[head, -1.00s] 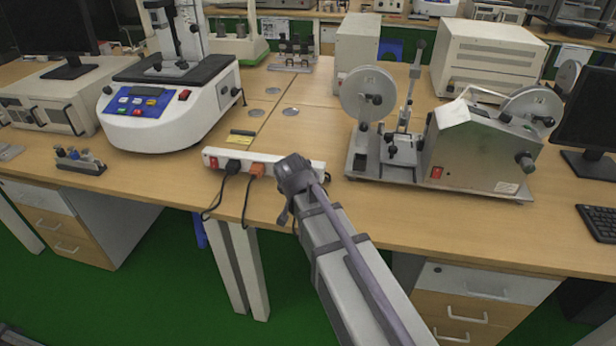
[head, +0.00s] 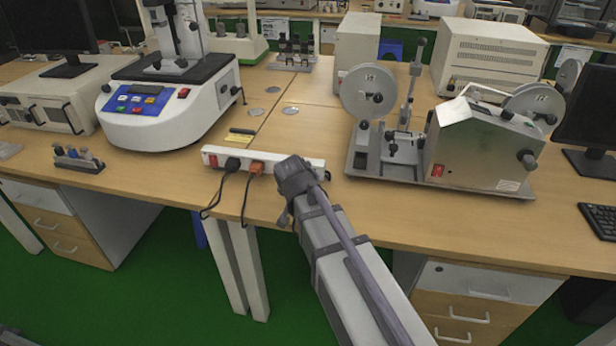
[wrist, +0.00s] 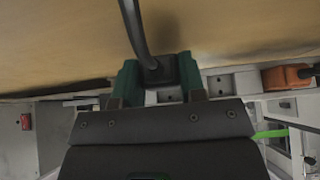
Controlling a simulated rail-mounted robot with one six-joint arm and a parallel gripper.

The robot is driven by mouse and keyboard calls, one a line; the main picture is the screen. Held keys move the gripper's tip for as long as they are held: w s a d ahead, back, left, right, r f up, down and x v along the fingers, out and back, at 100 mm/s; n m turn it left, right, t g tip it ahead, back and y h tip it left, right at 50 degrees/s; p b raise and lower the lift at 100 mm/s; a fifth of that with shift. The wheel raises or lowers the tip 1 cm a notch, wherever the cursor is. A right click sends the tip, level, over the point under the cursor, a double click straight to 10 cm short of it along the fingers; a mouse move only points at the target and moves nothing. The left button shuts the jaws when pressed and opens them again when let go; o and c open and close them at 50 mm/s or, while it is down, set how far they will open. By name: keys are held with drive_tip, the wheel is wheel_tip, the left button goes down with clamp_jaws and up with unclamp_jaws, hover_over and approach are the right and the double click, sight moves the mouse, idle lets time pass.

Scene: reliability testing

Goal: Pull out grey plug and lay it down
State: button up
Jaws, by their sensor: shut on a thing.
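A white power strip (head: 211,157) lies along the front edge of the bench. It also crosses the wrist view (wrist: 238,83), where empty socket holes show. In the wrist view, my gripper (wrist: 158,78) has its green fingers on both sides of a dark grey plug (wrist: 162,69) and is shut on it. A dark cable runs from the plug toward the top of that view. In the head view my arm's end hides the gripper and the plug. The plug is at the strip's face, but I cannot tell whether its pins are in the socket.
A black plug (head: 232,164) and an orange plug (head: 256,168) sit in the strip, left of my arm; the orange one also shows in the wrist view (wrist: 287,76). A metal reel machine (head: 470,160) stands to the right, a white-blue tester (head: 165,115) to the left.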

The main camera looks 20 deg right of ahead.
drive_tip(key=shift+f+b, duration=0.5)
drive_tip(key=shift+f, duration=0.15)
drive_tip(key=o, duration=1.2)
drive_tip(key=shift+r, duration=0.1)
drive_tip(key=p+v, duration=0.9)
drive_tip(key=v, duration=0.1)
drive_tip(key=shift+s+r, duration=0.25)
drive_tip(key=shift+r, duration=0.05)
